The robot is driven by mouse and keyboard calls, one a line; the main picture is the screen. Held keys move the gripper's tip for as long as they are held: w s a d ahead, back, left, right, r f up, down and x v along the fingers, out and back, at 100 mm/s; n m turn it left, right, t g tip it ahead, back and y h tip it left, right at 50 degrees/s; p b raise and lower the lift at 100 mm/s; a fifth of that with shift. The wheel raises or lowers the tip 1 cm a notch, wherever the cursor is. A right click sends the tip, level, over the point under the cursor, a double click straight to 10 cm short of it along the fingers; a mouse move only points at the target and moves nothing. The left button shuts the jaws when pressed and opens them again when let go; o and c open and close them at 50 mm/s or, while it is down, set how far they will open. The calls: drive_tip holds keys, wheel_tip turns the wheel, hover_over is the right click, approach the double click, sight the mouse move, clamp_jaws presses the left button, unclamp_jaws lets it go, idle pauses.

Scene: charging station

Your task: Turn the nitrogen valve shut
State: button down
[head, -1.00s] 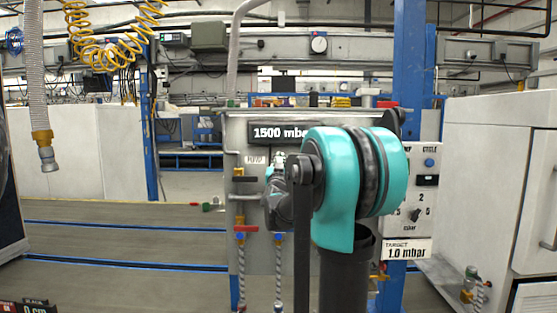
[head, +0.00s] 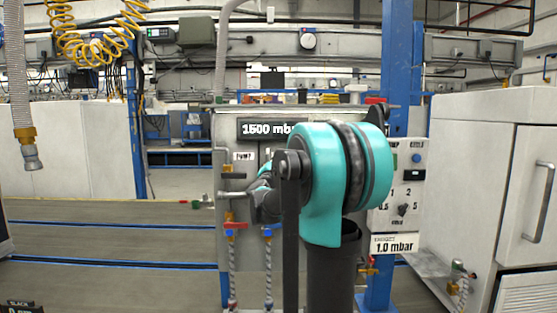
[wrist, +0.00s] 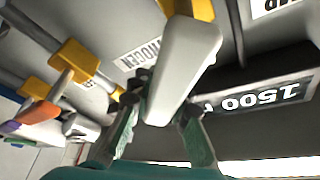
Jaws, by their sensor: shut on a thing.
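In the wrist view the nitrogen valve's white lever handle (wrist: 185,65) runs down from a yellow valve body (wrist: 190,8). An upside-down label (wrist: 140,57), partly hidden and reading like "NITROGEN", is beside it. My gripper (wrist: 165,112) has its two teal-and-dark fingers on either side of the handle's near end and is shut on it. In the head view my arm covers the nitrogen valve and most of the gripper. The grey panel (head: 226,135) carries a display reading 1500 mbar (head: 265,129).
Another yellow valve (wrist: 73,65) and several coloured handles are close by at the left in the wrist view. A control box (head: 412,180) with a knob and a "1.0 mbar" target sign (head: 395,245) stands right of my arm. A white cabinet (head: 480,170) is further right. Floor is clear at left.

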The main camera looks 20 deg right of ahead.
drive_tip(key=shift+d+f+m, duration=0.1)
drive_tip(key=shift+m, duration=0.2)
drive_tip(key=c, duration=1.4)
unclamp_jaws()
drive_tip(key=shift+o, duration=0.2)
